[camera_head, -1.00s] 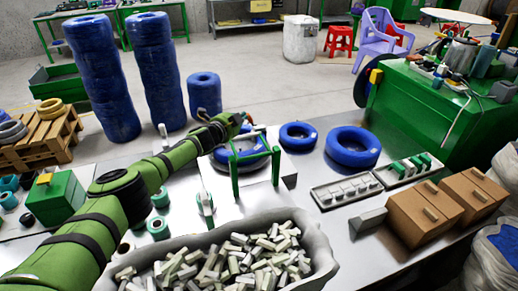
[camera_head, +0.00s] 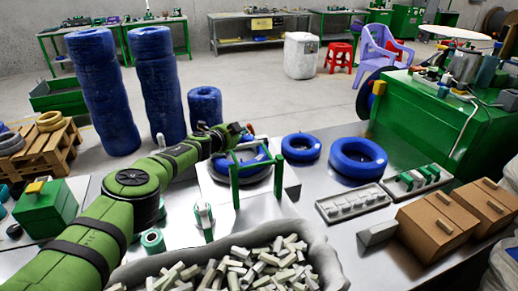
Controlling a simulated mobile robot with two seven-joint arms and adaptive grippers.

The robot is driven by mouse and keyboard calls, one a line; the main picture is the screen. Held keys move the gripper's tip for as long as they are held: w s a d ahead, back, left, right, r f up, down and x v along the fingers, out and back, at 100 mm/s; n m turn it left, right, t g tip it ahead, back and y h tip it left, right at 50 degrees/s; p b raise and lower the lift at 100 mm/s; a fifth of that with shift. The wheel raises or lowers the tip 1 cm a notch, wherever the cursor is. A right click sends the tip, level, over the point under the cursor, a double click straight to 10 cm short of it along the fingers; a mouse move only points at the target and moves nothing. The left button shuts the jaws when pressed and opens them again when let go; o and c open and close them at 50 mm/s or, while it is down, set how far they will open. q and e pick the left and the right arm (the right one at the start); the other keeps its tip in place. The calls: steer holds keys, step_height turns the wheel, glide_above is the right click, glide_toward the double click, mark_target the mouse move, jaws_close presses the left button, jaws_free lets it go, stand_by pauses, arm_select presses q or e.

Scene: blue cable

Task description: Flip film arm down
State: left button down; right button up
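A green upright frame (camera_head: 235,185), which looks like the film arm, stands on a white platform (camera_head: 291,179). A blue cable coil (camera_head: 262,157) lies on the platform behind and partly inside the frame. My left arm reaches in from the left, and my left gripper (camera_head: 247,129) is just behind the coil, above its far edge. The gripper is small and partly hidden by its own wrist, so I cannot tell whether its fingers are open or touching anything. My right gripper is out of view.
Two blue coils (camera_head: 357,158) (camera_head: 300,147) lie right of the platform. A grey bin of pale pieces (camera_head: 245,268) fills the front. Brown boxes (camera_head: 437,228) and a slotted tray (camera_head: 352,203) sit at right. A roll dispenser (camera_head: 203,215) stands left of the frame.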

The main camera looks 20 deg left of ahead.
arm_select(q)
steer(key=shift+w+a+f+n+g+b, duration=0.1)
steer(key=shift+w+f+n+g+b, duration=0.15)
steer(key=shift+f+b, duration=0.2)
steer(key=shift+a+f+n+g+b, duration=0.1)
steer(key=shift+f+n+g+b, duration=0.05)
steer(key=shift+f+g+b, duration=0.25)
steer(key=shift+s+a+r, duration=0.1)
stand_by(0.4)
steer(key=shift+v, duration=1.25)
steer(key=s+a, duration=0.3)
steer(key=s, duration=0.8)
steer(key=shift+s, duration=0.4)
steer(key=shift+a, duration=0.1)
